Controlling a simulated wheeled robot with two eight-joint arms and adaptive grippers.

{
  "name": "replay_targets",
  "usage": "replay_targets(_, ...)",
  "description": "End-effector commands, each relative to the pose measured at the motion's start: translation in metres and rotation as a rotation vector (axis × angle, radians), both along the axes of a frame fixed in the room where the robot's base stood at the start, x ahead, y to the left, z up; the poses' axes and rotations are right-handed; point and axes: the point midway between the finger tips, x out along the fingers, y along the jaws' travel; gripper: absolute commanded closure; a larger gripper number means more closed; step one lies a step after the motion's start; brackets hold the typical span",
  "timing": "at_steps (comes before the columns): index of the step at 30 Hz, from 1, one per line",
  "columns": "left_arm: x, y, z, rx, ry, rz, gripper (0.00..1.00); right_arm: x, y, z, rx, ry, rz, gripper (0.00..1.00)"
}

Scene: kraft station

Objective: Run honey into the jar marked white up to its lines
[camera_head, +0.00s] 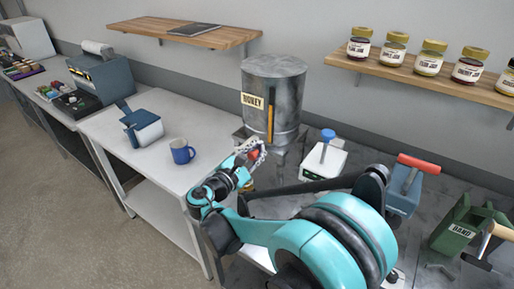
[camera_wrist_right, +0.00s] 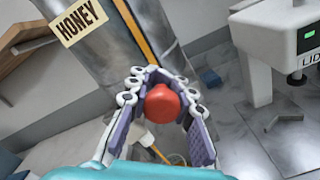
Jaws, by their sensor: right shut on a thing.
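The steel honey tank (camera_head: 275,85) with a HONEY label and an amber level strip stands at the back of the table; it also shows in the wrist view (camera_wrist_right: 95,70). My right gripper (camera_head: 259,150) is at the tank's lower front. Its fingers are closed around a red knob (camera_wrist_right: 163,104), seen between them in the wrist view. Below the knob, a small pale shape and a yellowish curved edge (camera_wrist_right: 176,159) show, perhaps part of a jar, mostly hidden by the gripper. Its lines and any white mark cannot be made out. My left gripper is not in view.
A white lid device (camera_head: 323,160) stands right of the tank. A red-handled blue device (camera_head: 404,190) and a green BAND device (camera_head: 465,225) are farther right.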

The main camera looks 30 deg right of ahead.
Motion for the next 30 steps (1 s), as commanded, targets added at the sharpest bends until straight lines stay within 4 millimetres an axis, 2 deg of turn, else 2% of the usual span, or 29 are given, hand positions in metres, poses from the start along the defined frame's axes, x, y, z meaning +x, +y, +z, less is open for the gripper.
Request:
replay_targets(16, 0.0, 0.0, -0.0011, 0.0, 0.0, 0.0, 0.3, -0.0011, -0.0005, -0.002, 0.01, -0.024, -0.001, 1.0)
replay_targets(17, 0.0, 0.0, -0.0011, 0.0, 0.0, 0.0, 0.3, -0.0011, -0.0005, -0.002, 0.01, -0.024, -0.001, 0.74)
replay_targets(18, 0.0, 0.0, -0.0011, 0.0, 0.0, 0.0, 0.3, -0.0011, -0.0003, -0.002, 0.011, -0.024, -0.001, 0.64)
replay_targets(19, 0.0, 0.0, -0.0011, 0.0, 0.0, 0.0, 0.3, -0.001, -0.0004, -0.002, 0.011, -0.024, -0.001, 0.58)
replay_targets(30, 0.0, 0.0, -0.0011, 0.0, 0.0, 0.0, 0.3, -0.0012, 0.0018, -0.0019, 0.01, -0.023, 0.001, 0.58)
